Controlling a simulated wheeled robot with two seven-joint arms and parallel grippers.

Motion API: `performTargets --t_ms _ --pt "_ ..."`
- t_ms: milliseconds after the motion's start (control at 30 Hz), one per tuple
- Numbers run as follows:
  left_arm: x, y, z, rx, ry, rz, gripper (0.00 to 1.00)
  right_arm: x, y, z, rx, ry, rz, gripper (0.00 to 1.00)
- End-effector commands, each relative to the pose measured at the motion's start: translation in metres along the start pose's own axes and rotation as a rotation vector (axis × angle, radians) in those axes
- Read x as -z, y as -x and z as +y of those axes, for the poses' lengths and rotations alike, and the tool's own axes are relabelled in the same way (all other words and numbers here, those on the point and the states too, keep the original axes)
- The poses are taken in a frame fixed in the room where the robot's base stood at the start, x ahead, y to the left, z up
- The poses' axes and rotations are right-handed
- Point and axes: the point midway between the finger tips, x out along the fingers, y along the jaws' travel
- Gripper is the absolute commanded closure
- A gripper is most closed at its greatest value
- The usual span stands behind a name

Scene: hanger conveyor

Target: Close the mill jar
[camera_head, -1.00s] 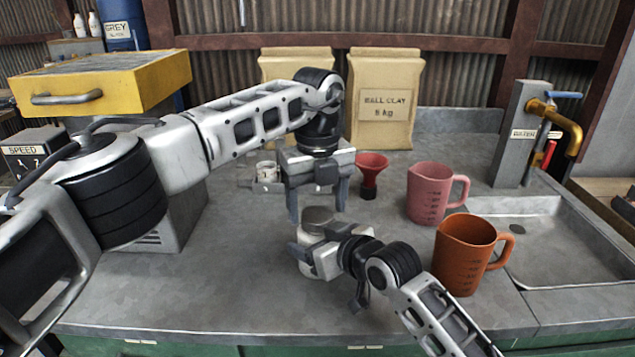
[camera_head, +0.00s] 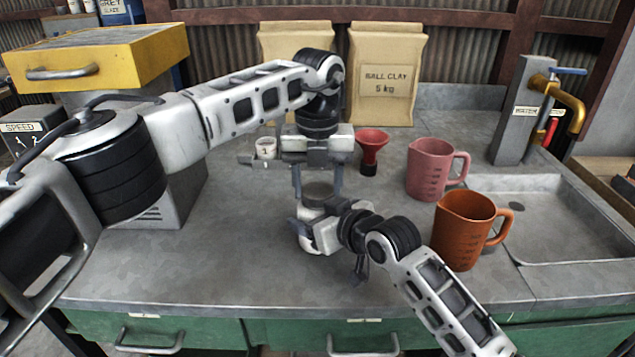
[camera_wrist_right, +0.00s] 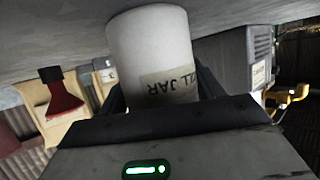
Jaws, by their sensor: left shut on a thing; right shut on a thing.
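The white mill jar (camera_head: 312,248) stands on the worktop, near the middle, with its grey round lid (camera_head: 318,188) at its top. I cannot tell how firmly the lid is seated. My left gripper (camera_head: 318,194) points down from above, its fingers shut on the lid from both sides. My right gripper (camera_head: 308,232) is shut around the jar's body from the front right and hides part of it. In the right wrist view the jar (camera_wrist_right: 150,50) appears upside down between the dark fingers, its label partly hidden; the lid is not visible there.
An orange jug (camera_head: 462,232) and a pink jug (camera_head: 428,172) stand to the right, beside a sink (camera_head: 570,215). Clay bags (camera_head: 385,75) stand at the back. The front left worktop is clear.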

Motion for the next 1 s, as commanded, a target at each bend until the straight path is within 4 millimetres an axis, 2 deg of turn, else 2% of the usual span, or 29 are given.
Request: performTargets --t_ms 133,433,467,500,533,833,1000 --pt "0.0 0.001 0.0 0.0 -0.152 -0.001 0.76 0.0 0.0 0.0 -0.001 0.0 0.0 0.97" --pt "0.0 0.001 0.0 0.0 -0.17 -0.001 0.76 0.0 0.0 0.0 -0.001 0.0 0.0 0.97" --pt "0.0 0.001 0.0 0.0 -0.17 -0.001 0.41 0.0 0.0 0.0 -0.001 0.0 0.0 0.97" --pt "0.0 0.001 0.0 0.0 -0.17 -0.001 0.3 0.0 0.0 0.0 -0.001 0.0 0.0 0.97" --pt "0.0 0.001 0.0 0.0 -0.17 -0.001 0.27 0.0 0.0 0.0 -0.001 0.0 0.0 0.97" --pt "0.0 0.002 0.0 0.0 -0.169 -0.001 0.27 0.0 0.0 0.0 -0.001 0.0 0.0 0.97" --pt "-0.001 0.018 0.0 0.001 -0.168 -0.002 0.27 0.0 0.0 0.0 0.0 0.0 0.0 0.97"
